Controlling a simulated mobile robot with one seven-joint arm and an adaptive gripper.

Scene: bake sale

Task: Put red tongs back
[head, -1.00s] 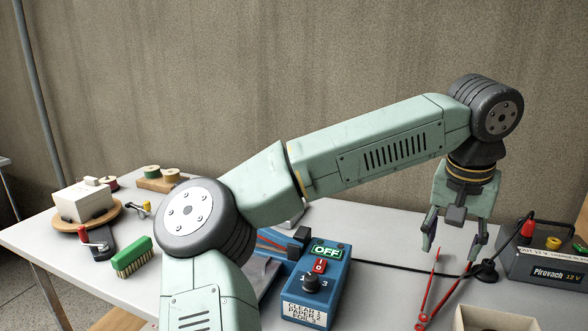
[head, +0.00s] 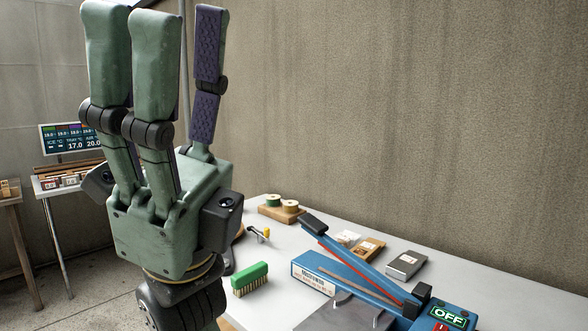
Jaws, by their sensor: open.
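My gripper (head: 172,40) is large in the left of the head view. It is raised with its fingers pointing up. The fingers stand apart and nothing is between them. The red tongs are not in view now.
The grey table (head: 500,290) runs along the wall. On it are a blue sealer (head: 330,278) with a raised lever, a green brush (head: 250,278), spools on a wooden block (head: 283,210) and a grey box (head: 407,264). A display (head: 72,138) stands far left.

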